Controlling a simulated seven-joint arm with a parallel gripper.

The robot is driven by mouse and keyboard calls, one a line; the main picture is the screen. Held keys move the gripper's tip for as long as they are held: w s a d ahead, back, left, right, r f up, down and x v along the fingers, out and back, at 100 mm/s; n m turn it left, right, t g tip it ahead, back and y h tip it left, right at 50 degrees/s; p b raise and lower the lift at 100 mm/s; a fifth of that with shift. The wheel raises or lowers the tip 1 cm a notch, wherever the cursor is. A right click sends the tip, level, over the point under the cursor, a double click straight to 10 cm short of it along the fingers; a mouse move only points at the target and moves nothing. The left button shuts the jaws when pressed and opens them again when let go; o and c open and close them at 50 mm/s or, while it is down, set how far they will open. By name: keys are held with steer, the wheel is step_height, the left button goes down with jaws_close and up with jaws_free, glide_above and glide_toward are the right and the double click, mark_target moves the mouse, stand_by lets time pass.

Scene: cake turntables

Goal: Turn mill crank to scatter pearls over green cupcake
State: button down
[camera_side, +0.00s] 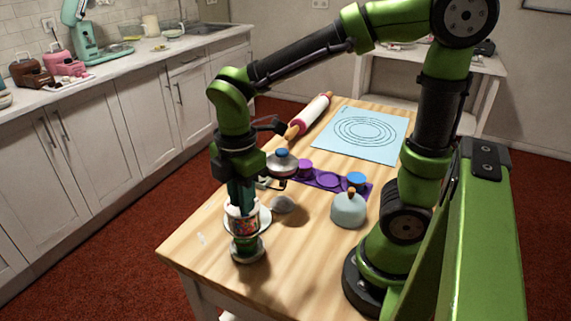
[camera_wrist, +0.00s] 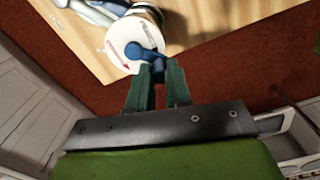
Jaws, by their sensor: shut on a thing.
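The mill (camera_side: 243,222) stands upright near the front left of the table, a jar with a red, patterned body. Its white round top (camera_wrist: 125,40) shows in the wrist view with a blue crank (camera_wrist: 139,51) on it. My gripper (camera_wrist: 157,70) is shut on the end of the blue crank. In the side view my gripper (camera_side: 241,203) points straight down onto the mill's top. Something green (camera_side: 243,243) shows just under the jar, above a grey round base (camera_side: 248,256); it may be the green cupcake, but it is mostly hidden. I cannot make out any pearls.
A pale blue dome (camera_side: 348,209), a purple tray (camera_side: 328,181) and a grey, blue-topped object (camera_side: 282,163) stand behind. A rolling pin (camera_side: 309,114) and blue mat (camera_side: 363,133) lie farther back.

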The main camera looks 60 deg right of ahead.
mark_target(228, 209)
steer(key=shift+w+d, duration=0.15)
steer(key=shift+w, duration=0.15)
steer(key=shift+w+a, duration=0.3)
steer(key=shift+w, duration=0.25)
steer(key=shift+w, duration=0.5)
steer(key=shift+w+d, duration=0.2)
steer(key=shift+w, duration=0.35)
steer(key=c, duration=1)
jaws_free()
steer(key=shift+a, duration=0.1)
steer(key=shift+c, duration=0.2)
